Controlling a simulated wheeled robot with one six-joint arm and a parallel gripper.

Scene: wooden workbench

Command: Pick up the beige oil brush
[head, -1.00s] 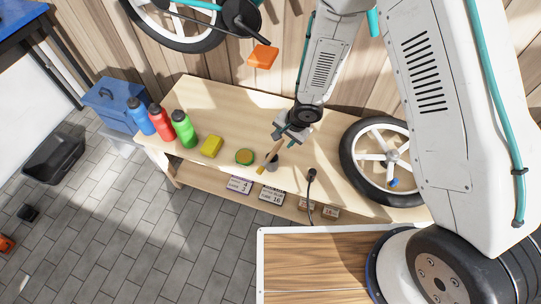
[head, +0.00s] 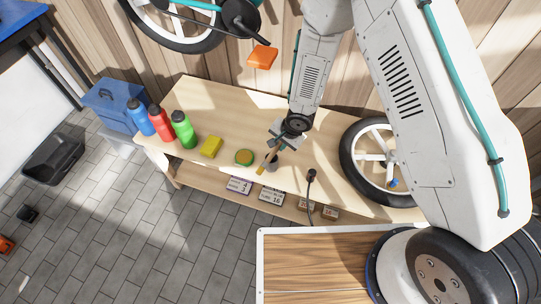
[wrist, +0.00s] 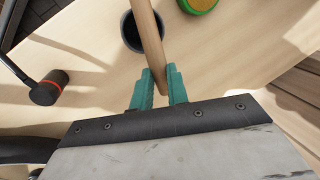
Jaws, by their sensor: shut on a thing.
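The beige oil brush (head: 268,158) is a thin, pale wooden stick, tilted, with a yellowish lower end in the head view. It overlaps a small dark grey cup (head: 272,166), and I cannot tell whether any of it is inside. My gripper (head: 277,141) is at the brush's upper end. In the wrist view the teal fingers of my gripper (wrist: 160,88) are shut on the end of the brush handle (wrist: 150,40). The cup (wrist: 130,32) shows behind the handle there, and the brush's far end is out of frame.
A green and orange round tin (head: 244,157) and a yellow block (head: 211,147) lie left of the cup. Blue, red and green bottles (head: 184,130) stand farther left. A black-handled tool (head: 311,176) and a wheel (head: 370,160) are to the right. The bench between is mostly clear.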

